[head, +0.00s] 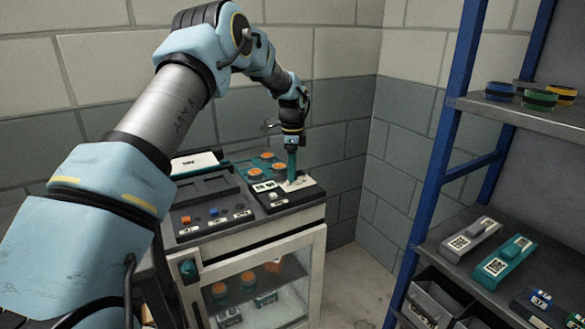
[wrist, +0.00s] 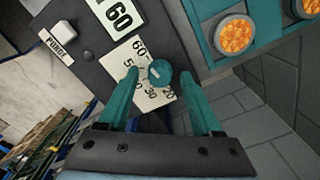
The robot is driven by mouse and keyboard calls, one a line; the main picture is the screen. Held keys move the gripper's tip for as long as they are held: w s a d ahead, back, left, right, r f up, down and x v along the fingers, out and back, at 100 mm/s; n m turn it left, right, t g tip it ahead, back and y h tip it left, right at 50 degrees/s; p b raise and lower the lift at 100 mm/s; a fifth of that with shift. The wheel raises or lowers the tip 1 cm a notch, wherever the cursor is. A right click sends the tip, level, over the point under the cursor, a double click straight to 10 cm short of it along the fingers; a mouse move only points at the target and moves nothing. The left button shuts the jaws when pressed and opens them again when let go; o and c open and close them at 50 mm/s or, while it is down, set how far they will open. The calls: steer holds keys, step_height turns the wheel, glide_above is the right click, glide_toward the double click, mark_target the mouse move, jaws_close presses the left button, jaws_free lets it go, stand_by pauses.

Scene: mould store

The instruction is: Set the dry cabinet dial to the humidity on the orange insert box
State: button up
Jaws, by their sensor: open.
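The dial is a small teal knob (wrist: 160,73) on a white scale plate (wrist: 128,53) with numbers including 60, 30 and 20. A pale mark shows on its face; I cannot tell exactly which number it points at. My gripper (head: 291,179) points down at the top of the dry cabinet (head: 262,240). In the wrist view its teal fingers are open, one on each side of the knob, with gaps visible.
A teal tray (wrist: 204,38) holds orange-filled jars. A blue-framed shelf (head: 457,105) stands right, with a blue-topped box (head: 540,299) on its lower level.

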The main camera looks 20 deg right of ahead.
jaws_close()
stand_by(0.5)
